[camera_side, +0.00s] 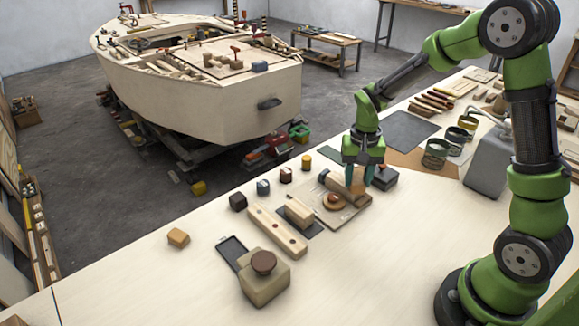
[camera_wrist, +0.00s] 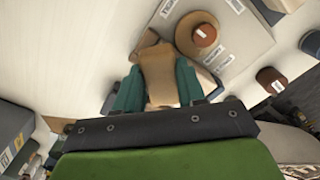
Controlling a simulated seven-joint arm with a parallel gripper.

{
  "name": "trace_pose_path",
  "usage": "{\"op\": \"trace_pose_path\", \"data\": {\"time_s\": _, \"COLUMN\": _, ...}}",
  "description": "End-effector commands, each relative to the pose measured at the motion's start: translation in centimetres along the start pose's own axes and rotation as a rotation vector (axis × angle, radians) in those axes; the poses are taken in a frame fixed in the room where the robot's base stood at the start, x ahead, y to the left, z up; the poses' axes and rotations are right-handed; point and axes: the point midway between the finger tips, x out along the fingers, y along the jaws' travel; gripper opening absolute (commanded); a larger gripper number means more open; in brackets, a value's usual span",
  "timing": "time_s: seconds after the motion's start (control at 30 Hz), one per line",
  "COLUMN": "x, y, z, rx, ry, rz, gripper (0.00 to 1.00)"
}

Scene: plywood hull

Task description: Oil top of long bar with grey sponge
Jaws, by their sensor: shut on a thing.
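The long bar (camera_side: 277,230) is a pale wooden bar with dark spots on its top, lying flat on the bench left of my gripper. Among several small blocks behind it, a blue-grey one (camera_side: 263,187) and a charcoal one (camera_side: 238,201) stand apart from my gripper; I cannot tell which is the grey sponge. My gripper (camera_side: 357,178) points down over a board to the right of the bar. It is shut on a tan-brown piece (camera_wrist: 158,75), which shows between the green fingers in the wrist view. Whether this piece touches the board is unclear.
The thin board (camera_side: 350,217) carries a wooden disc with a red-brown knob (camera_wrist: 204,36) and a wooden cylinder. A pale block (camera_side: 298,211) rests on a dark pad beside the bar. A brown-lidded canister (camera_side: 264,283) stands in front.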

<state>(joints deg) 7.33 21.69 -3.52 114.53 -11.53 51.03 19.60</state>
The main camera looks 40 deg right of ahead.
Motion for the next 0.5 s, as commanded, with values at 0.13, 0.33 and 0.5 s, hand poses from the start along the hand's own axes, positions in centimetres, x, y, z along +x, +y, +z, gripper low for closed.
{"op": "trace_pose_path", "data": {"time_s": 0.13, "x": 0.1, "y": -1.0, "z": -1.0, "rx": -0.001, "ry": 0.0, "rz": 0.0, "gripper": 0.15}}
{"op": "trace_pose_path", "data": {"time_s": 0.33, "x": 0.1, "y": -2.3, "z": -2.3, "rx": -0.002, "ry": 0.0, "rz": 0.001, "gripper": 0.15}}
{"op": "trace_pose_path", "data": {"time_s": 0.5, "x": 0.1, "y": -3.4, "z": -3.3, "rx": -0.002, "ry": 0.0, "rz": 0.001, "gripper": 0.15}}
